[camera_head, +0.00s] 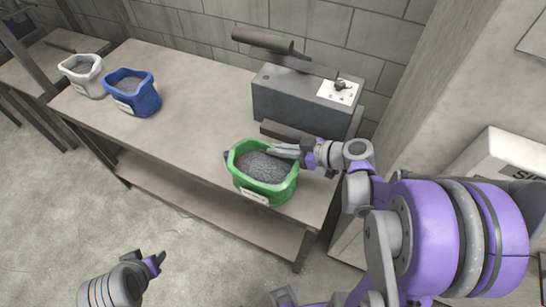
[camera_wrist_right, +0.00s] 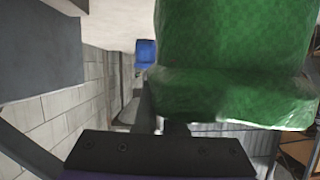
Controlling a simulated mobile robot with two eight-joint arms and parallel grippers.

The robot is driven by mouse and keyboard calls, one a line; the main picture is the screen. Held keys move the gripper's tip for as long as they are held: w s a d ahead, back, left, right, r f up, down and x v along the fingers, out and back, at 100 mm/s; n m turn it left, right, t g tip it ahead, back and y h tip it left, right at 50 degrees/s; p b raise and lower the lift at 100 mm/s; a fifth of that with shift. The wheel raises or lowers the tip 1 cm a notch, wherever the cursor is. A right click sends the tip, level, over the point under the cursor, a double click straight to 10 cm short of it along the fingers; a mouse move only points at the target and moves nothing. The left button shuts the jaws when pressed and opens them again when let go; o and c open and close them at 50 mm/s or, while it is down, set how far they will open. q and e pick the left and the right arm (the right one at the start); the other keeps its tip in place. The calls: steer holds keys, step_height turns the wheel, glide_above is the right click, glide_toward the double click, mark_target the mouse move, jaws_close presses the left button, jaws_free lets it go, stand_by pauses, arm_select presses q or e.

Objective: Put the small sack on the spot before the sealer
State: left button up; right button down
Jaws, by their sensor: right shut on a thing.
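A green sack (camera_head: 262,185) with dark grey grains and a pale label is at the right end of the table, before the sealer. My right gripper (camera_head: 283,152) is shut on its rim from the right. The sack looks upright; whether it touches the table I cannot tell. It fills the upper right of the right wrist view (camera_wrist_right: 235,60). The sealer (camera_head: 300,98) is a dark grey box with a white panel. A blue sack (camera_head: 135,97) and a white sack (camera_head: 86,82) stand at the left. My left gripper (camera_head: 152,263) is away from the table; its opening is unclear. The spot is not visible.
The table (camera_head: 185,130) is clear between the blue sack and the green one. A dark bar (camera_head: 265,42) is above and behind the sealer. A concrete block wall closes the back, and a white box (camera_head: 505,155) is at the far right.

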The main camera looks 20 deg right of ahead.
steer(key=w+d+f+b, duration=0.1)
steer(key=w+d+f, duration=0.1)
steer(key=w+d, duration=0.6)
steer(key=shift+d, duration=0.7)
steer(key=shift+f, duration=0.1)
stand_by(0.3)
steer(key=c, duration=0.9)
jaws_free()
step_height(320, 180, up, 10)
steer(key=shift+r, duration=0.1)
